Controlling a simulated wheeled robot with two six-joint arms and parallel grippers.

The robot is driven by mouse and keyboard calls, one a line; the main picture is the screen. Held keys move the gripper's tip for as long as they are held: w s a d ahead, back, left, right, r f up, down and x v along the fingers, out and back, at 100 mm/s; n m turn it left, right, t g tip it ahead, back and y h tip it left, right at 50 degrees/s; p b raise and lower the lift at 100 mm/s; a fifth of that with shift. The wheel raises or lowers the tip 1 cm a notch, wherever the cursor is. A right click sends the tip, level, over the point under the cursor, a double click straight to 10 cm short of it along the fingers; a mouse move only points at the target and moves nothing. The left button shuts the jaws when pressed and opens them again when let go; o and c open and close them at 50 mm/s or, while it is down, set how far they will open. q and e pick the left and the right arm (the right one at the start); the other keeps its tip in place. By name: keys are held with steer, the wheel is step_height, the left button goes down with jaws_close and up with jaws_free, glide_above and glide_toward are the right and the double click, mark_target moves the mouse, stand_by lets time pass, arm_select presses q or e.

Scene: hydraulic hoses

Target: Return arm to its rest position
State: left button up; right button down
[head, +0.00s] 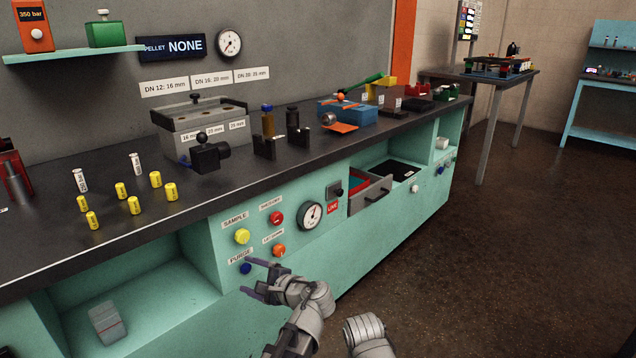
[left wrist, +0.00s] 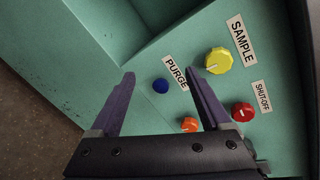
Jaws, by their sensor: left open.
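My left gripper (head: 246,277) is open and empty in front of the green cabinet panel, close to the blue PURGE button (head: 246,268). In the left wrist view its two purple fingers (left wrist: 160,90) stand wide apart, with the blue button (left wrist: 160,86) showing between them and not gripped. My left arm (head: 305,310) reaches up from the bottom of the head view. A grey rounded link of mine (head: 368,335) shows at the bottom; no right gripper is visible.
The panel carries a yellow SAMPLE knob (head: 242,236), a red knob (head: 276,218), an orange knob (head: 279,251) and a gauge (head: 309,215). An open drawer (head: 371,196) juts out to the right. The dark worktop (head: 60,240) holds yellow cylinders. The floor (head: 480,270) at right is clear.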

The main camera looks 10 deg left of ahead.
arm_select(q)
steer(key=s+d+f+n+g+h, duration=0.1)
steer(key=s+f+n+g+h, duration=0.2)
steer(key=s+f+n+h, duration=0.3)
steer(key=s+d+f+n+g+h, duration=0.1)
steer(key=s+f+n+g+h, duration=0.25)
steer(key=f, duration=0.55)
steer(key=s+d+g+h, duration=0.2)
steer(key=s+d, duration=0.7)
steer(key=d, duration=0.6)
step_height(320, 180, up, 37)
steer(key=p, duration=3.8)
steer(key=shift+s+d+r, duration=0.15)
steer(key=shift+s, duration=0.1)
steer(key=shift+m, duration=0.25)
